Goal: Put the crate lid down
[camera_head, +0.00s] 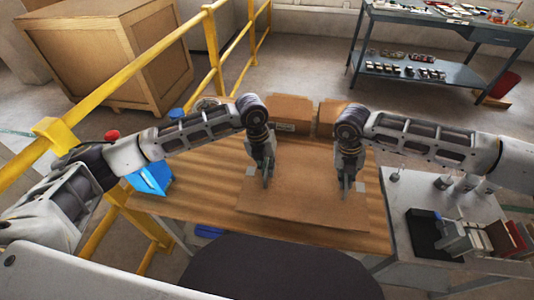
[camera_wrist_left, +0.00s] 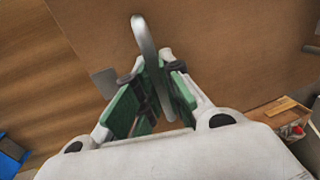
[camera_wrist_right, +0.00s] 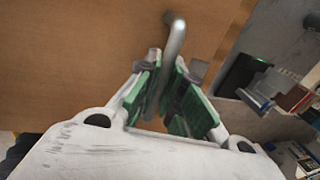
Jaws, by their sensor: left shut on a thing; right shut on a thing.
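The crate lid (camera_head: 310,207) is a flat brown panel with metal handles, over the wooden table (camera_head: 200,195). My left gripper (camera_head: 267,183) is shut on the lid's left handle, a curved metal bar (camera_wrist_left: 143,35) that shows between its green pads in the left wrist view. My right gripper (camera_head: 346,190) is shut on the right handle (camera_wrist_right: 175,40), seen between its pads in the right wrist view. The lid looks about level. I cannot tell whether its underside touches the table.
Cardboard boxes (camera_head: 291,113) stand at the table's back. A blue bin (camera_head: 151,177) is at the left. A grey bench (camera_head: 400,205) with a black device (camera_head: 428,232) adjoins the right. A yellow railing (camera_head: 130,68) and a large wooden crate (camera_head: 105,58) are behind left.

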